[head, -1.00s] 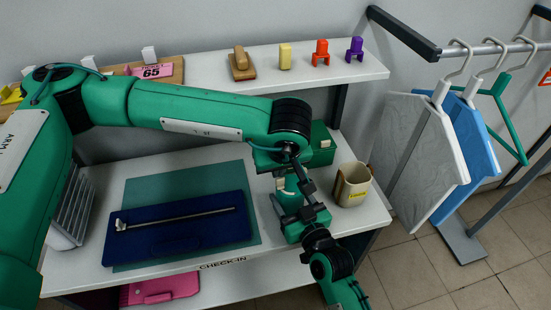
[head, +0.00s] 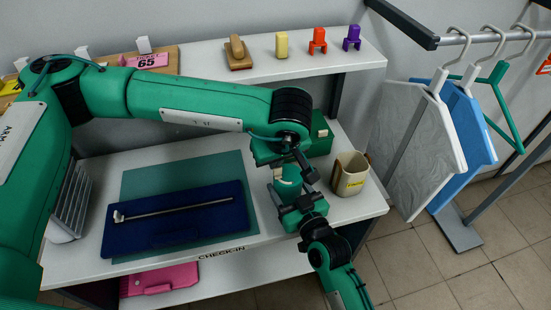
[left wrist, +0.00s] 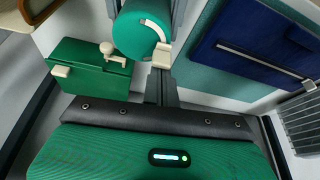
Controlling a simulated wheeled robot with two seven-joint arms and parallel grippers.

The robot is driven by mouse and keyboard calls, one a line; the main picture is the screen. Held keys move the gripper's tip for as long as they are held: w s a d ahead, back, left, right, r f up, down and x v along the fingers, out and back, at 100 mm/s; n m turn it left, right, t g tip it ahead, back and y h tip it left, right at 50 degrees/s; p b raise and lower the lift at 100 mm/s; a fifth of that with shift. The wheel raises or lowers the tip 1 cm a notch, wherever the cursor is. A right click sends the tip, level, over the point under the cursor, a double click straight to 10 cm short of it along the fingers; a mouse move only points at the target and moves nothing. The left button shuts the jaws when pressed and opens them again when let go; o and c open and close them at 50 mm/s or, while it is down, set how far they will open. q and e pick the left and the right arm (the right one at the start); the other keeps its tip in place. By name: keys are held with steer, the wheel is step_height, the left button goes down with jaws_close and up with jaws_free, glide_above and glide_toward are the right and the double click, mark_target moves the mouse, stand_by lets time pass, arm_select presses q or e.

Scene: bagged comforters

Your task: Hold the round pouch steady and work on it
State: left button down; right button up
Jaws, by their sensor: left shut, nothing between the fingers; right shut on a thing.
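The round pouch (head: 288,187) is a teal cylinder at the right end of the check-in counter. It is partly hidden by the grippers in the head view. In the left wrist view the pouch (left wrist: 138,32) is at the top, with a cream strip and a cream tab (left wrist: 162,56) on its side. My right gripper (head: 291,194) is shut on the pouch, its grey fingers on either side. My left gripper (head: 301,164) is shut and empty beside the pouch; its dark fingers (left wrist: 161,88) are close to the cream tab, and I cannot tell if they touch it.
A navy flat case (head: 175,222) lies on a teal mat (head: 130,187) to the left. A green box (head: 321,138) stands behind, and a beige mug (head: 349,175) to the right. A shelf (head: 205,72) with small coloured items is above; a hanger rail (head: 485,39) stands at right.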

mark_target(281, 178)
arm_select(q)
steer(key=shift+s+n, duration=0.15)
steer(key=shift+n, duration=0.35)
steer(key=shift+s+d+n+y, duration=0.1)
steer(key=shift+s+n+y, duration=0.2)
steer(key=shift+n, duration=0.2)
steer(key=shift+s+d, duration=0.3)
steer(key=shift+s, duration=0.2)
steer(key=shift+s+d, duration=0.35)
steer(key=shift+d, duration=0.25)
steer(key=shift+s+d, duration=0.1)
steer(key=shift+d+n+g, duration=0.2)
steer(key=shift+n+g, duration=0.1)
steer(key=shift+n, duration=0.3)
steer(key=shift+d, duration=0.25)
